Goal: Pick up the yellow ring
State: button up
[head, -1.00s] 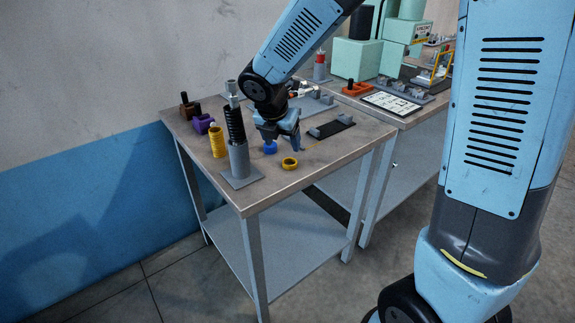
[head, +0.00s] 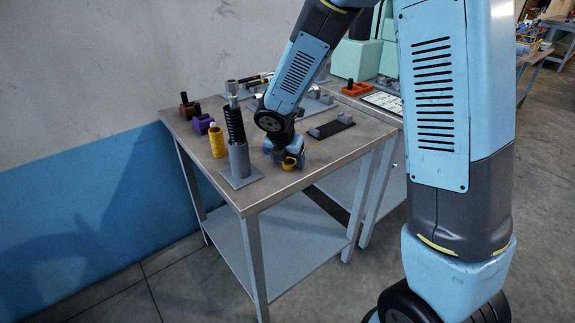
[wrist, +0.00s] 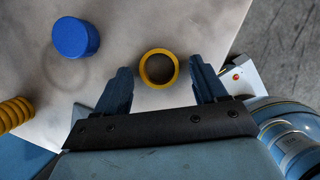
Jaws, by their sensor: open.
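The yellow ring (wrist: 146,68) lies flat on the table in the wrist view, between and slightly beyond the tips of my two open fingers. My gripper (wrist: 160,77) is open, with one blue finger on each side of the ring and a gap on the left side. In the head view the ring (head: 289,166) shows at the front of my gripper (head: 284,162), partly covered by it. I cannot tell how high the fingers are above the table.
A blue cylinder (wrist: 74,37) stands left of the ring. A yellow coil (head: 217,141) and a grey post with a black spring (head: 238,158) stand further left on the table (head: 270,195). A dark plate (head: 331,129) lies behind on the right.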

jog(key=c, duration=1.1)
jog(key=shift+r, duration=0.1)
